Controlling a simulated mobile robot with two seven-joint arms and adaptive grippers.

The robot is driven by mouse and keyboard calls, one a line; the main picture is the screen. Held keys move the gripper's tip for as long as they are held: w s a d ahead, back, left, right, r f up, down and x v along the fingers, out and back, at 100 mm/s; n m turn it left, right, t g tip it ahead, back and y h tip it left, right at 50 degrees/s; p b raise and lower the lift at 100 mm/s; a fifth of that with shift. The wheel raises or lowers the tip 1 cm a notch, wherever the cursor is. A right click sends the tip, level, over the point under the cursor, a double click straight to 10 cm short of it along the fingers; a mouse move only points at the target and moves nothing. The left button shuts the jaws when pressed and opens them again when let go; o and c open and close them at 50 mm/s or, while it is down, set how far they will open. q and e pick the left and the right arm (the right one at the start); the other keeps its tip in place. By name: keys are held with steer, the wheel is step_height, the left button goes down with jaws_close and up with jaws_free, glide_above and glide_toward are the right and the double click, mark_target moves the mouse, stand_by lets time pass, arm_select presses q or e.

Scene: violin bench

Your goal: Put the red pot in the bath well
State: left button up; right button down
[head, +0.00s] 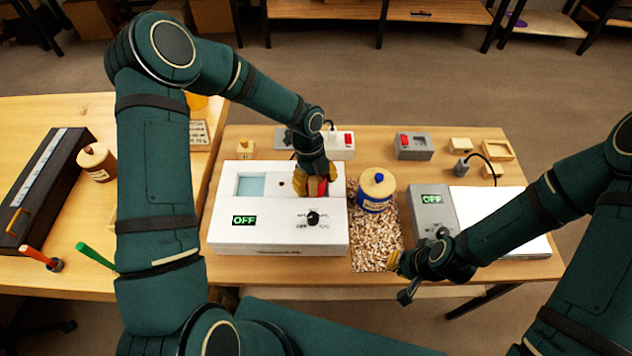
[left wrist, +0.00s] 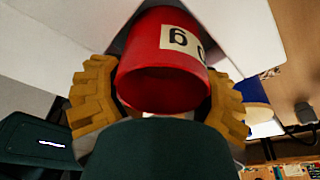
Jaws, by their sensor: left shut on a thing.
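The white bath box (head: 225,231) stands on the bench with an OFF display, a black knob and a pale blue square well (head: 251,187) at its left. My left gripper (head: 316,186) is over the right part of the box, shut on the red pot (head: 317,188). In the left wrist view the red pot (left wrist: 165,62) sits between the yellow fingers, its pale label showing, with white surfaces behind it. The fingers hide most of it in the head view, and I cannot tell whether it sits in an opening. My right gripper (head: 396,262) is low by the mat's front edge; its jaw state is unclear.
A blue pot with a wooden lid (head: 377,190) stands on the speckled mat (head: 377,246) right of the box. A grey unit with an OFF display (head: 432,214) and a white plate (head: 510,222) lie further right. A grey switch box (head: 414,146) stands behind.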

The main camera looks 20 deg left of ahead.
arm_select(q)
steer(key=o, duration=1.2)
steer(key=shift+f, duration=0.1)
steer(key=p+v, duration=0.1)
steer(key=v, duration=1.1)
steer(key=shift+r, duration=0.2)
